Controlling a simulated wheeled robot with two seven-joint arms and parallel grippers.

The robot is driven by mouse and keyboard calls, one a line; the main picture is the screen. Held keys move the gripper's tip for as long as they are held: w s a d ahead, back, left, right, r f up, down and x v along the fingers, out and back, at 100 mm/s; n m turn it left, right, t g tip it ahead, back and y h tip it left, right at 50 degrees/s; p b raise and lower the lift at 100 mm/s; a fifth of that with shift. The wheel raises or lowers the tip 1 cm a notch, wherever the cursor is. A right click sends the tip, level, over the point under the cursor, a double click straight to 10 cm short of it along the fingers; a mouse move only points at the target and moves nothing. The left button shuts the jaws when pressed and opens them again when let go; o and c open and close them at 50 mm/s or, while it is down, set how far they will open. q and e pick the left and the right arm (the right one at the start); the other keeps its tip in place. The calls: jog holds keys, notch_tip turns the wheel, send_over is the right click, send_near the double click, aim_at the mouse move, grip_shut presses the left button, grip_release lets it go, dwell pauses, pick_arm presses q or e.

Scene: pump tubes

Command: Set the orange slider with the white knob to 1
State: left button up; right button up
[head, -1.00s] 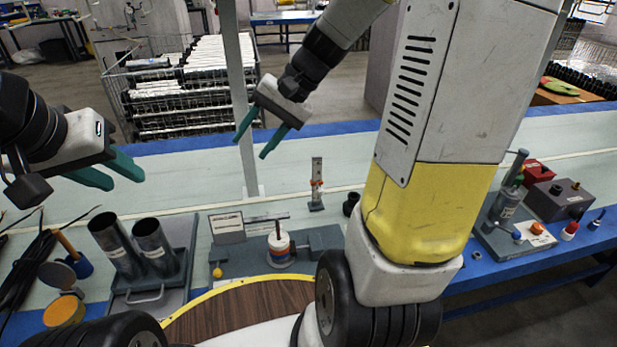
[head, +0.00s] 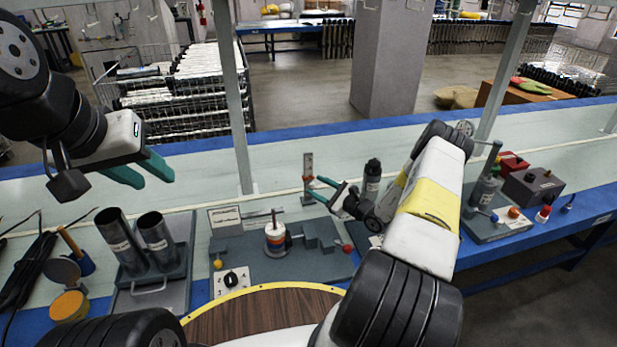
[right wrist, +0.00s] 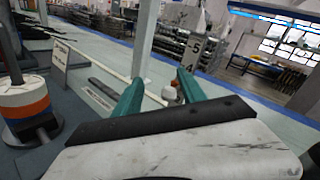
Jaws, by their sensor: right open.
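The slider stands upright behind the grey fixture, a narrow grey plate (head: 308,163) in the head view. Its knob is small and partly behind my right fingers there. In the right wrist view the white knob (right wrist: 169,93) shows between my fingers, further ahead. A grey plate (right wrist: 193,42) with a mark like a 5 rises behind it. My right gripper (head: 313,188) is open and empty close in front of the slider; its teal fingers (right wrist: 160,78) stand apart on either side of the knob in view. My left gripper (head: 157,181) is open and empty in the air at left.
A grey fixture (head: 238,262) with a white, orange and blue ringed cylinder (head: 276,238) stands left of my right gripper. A dark bottle (head: 373,178) stands just right of the slider. Two metal tubes (head: 118,240) are at left.

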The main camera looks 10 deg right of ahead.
aim_at(312, 186)
notch_tip(312, 186, down, 4)
jog(key=d+m+t+h, duration=0.1)
jog(key=d+m+h, duration=0.1)
jog(key=d, duration=0.1)
jog(key=x, duration=0.7)
jog(key=shift+s+a+r, duration=0.15)
jog(key=shift+a, duration=0.15)
jog(key=c, duration=1)
jog(key=shift+a, duration=0.1)
grip_shut()
